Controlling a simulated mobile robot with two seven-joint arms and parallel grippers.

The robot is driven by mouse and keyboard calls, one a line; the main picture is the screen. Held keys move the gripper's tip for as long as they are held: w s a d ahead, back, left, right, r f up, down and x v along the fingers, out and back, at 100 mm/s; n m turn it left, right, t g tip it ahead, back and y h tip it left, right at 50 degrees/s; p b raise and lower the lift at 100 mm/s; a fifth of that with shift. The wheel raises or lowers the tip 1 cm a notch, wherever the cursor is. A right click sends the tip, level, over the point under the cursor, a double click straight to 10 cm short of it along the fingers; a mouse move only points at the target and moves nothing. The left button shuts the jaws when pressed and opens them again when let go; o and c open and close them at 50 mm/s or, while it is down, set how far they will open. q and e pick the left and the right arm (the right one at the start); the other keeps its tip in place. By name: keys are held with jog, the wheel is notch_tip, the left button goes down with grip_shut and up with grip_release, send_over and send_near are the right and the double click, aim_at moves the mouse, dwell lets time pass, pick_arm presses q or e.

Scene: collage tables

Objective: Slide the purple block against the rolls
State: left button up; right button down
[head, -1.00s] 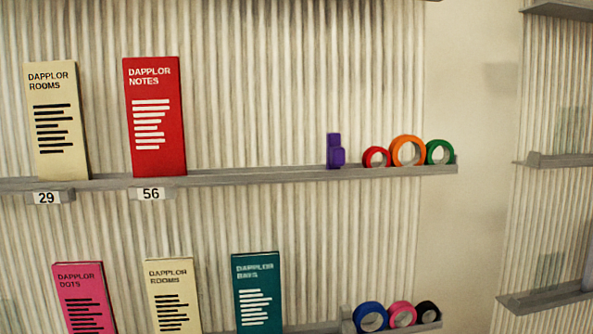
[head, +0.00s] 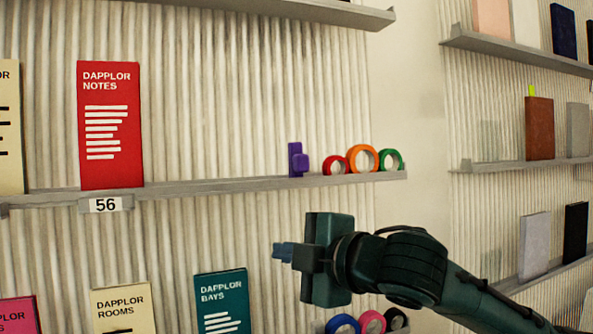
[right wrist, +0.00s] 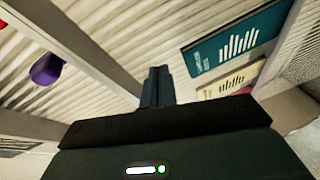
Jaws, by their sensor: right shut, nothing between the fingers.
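The purple block (head: 296,160) stands on the upper grey shelf (head: 230,186) in the head view, with a short stub on its side. Just to its right stand the rolls: a red roll (head: 329,167), an orange roll (head: 351,159) and a green roll (head: 396,156), with a narrow gap between block and red roll. My right gripper (head: 282,252) is shut and empty, below and in front of that shelf, pointing left. In the right wrist view its fingers (right wrist: 157,87) are together, and the purple block (right wrist: 46,70) shows at upper left. My left gripper is not in view.
A red booklet (head: 110,125) stands left on the same shelf, above a 56 label (head: 105,205). Below are a teal booklet (head: 222,302) and more rolls (head: 371,322), partly behind my arm. The shelf between red booklet and purple block is clear. Another shelf (head: 520,165) stands at right.

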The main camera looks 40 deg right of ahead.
aim_at(298, 165)
jog(key=s+d+r+n+t, duration=0.1)
jog(key=s+r+n+t, duration=0.3)
jog(key=r, duration=0.8)
jog(key=shift+m+g, duration=0.5)
jog(key=shift+g, duration=0.1)
jog(key=w+d+p, duration=0.1)
jog(key=w+p, duration=0.1)
jog(key=p, duration=0.1)
jog(key=w+p, duration=0.3)
jog(key=w+d+p, duration=0.1)
jog(key=w+p, duration=0.1)
jog(key=p, duration=0.1)
jog(key=shift+w+d+f, duration=0.2)
jog(key=shift+w+d, duration=0.15)
jog(key=shift+w, duration=0.05)
jog(key=shift+s+d+r, duration=0.1)
jog(key=shift+d+r, duration=0.05)
jog(key=shift+d, duration=0.1)
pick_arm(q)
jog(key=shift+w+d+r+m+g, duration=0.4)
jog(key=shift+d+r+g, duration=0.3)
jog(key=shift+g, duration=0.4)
